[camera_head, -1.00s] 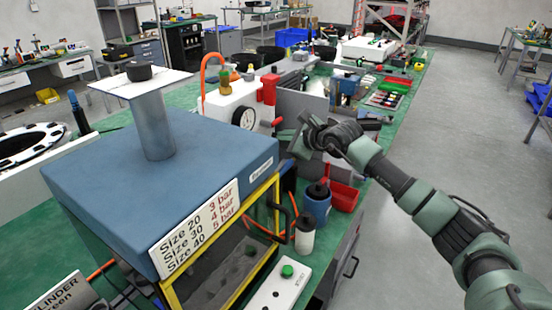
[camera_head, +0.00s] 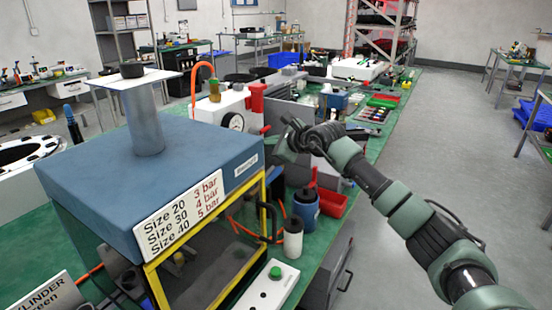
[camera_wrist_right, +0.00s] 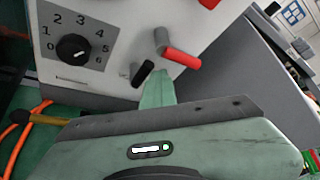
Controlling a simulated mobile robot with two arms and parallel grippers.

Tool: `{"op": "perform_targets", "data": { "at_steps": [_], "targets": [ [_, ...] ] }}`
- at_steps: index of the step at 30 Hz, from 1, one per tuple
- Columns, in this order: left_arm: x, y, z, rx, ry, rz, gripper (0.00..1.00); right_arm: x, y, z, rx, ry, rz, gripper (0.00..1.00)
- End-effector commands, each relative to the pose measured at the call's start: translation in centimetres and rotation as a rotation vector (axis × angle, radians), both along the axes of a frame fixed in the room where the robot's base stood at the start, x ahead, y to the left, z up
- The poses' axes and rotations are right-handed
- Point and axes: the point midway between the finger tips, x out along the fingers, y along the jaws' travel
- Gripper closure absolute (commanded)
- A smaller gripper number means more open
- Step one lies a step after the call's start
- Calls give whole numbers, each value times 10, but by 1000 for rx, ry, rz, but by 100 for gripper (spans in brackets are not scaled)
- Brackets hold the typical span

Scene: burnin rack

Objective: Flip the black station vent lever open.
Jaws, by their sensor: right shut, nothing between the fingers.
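The black vent lever (camera_wrist_right: 143,73) is a short black handle on the white station panel (camera_wrist_right: 105,18) in the right wrist view. It points down and to the left. A red lever (camera_wrist_right: 181,58) sits just right of it. My right gripper (camera_wrist_right: 158,85) is shut and empty, its green fingertips right beside the black lever; I cannot tell if they touch. In the head view my right gripper (camera_head: 290,138) is at the right side of the white station (camera_head: 222,104), and the black lever cannot be made out there. My left gripper is out of view.
In the head view, a blue-topped box (camera_head: 150,165) stands in front of the station, with bottles (camera_head: 293,237) and a red bin (camera_head: 331,203) nearby.

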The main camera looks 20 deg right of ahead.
Motion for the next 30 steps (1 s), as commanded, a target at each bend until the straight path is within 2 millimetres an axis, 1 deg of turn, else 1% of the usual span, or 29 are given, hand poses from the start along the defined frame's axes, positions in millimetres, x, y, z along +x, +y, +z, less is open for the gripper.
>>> {"op": "perform_targets", "data": {
  "at_steps": [1, 17, 20, 25, 30],
  "targets": [
    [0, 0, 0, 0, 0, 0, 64, 0, 7, -2, 4, 4, 11, 100],
    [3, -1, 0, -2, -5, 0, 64, -2, 9, -4, 4, 9, 16, 100],
    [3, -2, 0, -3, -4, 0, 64, -9, 5, -1, 3, 9, 15, 100],
    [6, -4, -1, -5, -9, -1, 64, -32, -4, 9, 2, 7, 10, 100],
    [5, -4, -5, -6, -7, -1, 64, -55, -14, 20, 2, 5, 5, 100]
  ]
}}
